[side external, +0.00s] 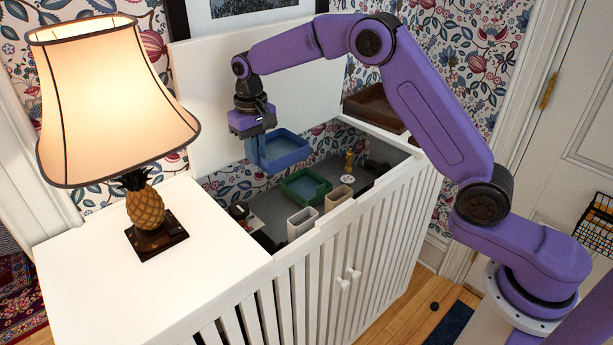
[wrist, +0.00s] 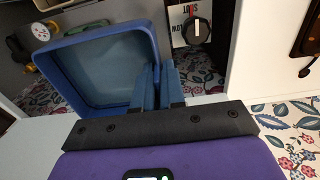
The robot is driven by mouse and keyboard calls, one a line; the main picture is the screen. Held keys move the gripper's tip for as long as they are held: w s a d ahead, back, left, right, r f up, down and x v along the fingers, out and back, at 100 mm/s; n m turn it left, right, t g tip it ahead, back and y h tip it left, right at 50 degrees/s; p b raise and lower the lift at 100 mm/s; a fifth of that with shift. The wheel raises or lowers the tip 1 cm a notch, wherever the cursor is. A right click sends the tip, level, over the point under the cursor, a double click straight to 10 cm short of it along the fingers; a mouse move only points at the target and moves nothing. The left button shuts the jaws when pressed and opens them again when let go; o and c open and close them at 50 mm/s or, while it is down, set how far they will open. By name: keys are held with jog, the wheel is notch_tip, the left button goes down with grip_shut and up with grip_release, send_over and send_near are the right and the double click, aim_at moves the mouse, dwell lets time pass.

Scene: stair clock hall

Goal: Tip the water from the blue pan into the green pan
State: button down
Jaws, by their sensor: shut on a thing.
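The blue pan (side external: 285,147) is a shallow square pan held in the air above the open white cabinet. It fills the left of the wrist view (wrist: 148,45). My gripper (side external: 257,155) is shut on the pan's side wall; its blue fingers also show in the wrist view (wrist: 161,75). The pan looks roughly level, and its inside is a paler grey-blue; I cannot tell how much water is in it. The green pan (side external: 283,189) sits on the grey cabinet floor, below and a little right of the blue pan.
Two beige open bins (side external: 302,222) (side external: 339,198) stand along the cabinet's front wall. A dial (wrist: 196,30) shows beside my fingers. A lit lamp (side external: 146,208) stands on the white top at left; a brown tray (side external: 372,112) is at right.

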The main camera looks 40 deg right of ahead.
jog(key=w+a+f, duration=0.2)
jog(key=a+f, duration=0.1)
jog(key=a, duration=0.1)
jog(key=shift+a+f, duration=0.2)
jog(key=shift+f, duration=0.15)
jog(key=shift+w, duration=0.1)
notch_tip(320, 180, up, 6)
jog(key=y, duration=0.6)
send_over(272, 152)
jog(key=a, duration=0.3)
jog(key=shift+d+r+y, duration=0.35)
jog(key=shift+d+y, duration=0.1)
jog(key=shift+d, duration=0.15)
jog(key=shift+d+r+y, duration=0.35)
jog(key=shift+d+y, duration=0.1)
jog(key=shift+d, duration=0.15)
jog(key=shift+d+r+y, duration=0.2)
jog(key=shift+d+y, duration=0.1)
jog(key=shift+d, duration=0.05)
jog(key=shift+d+r+y, duration=0.2)
jog(key=shift+d+y, duration=0.05)
jog(key=shift+y, duration=0.05)
jog(key=shift+d+r+y, duration=0.75)
jog(key=shift+d+y, duration=0.25)
jog(key=shift+y, duration=0.2)
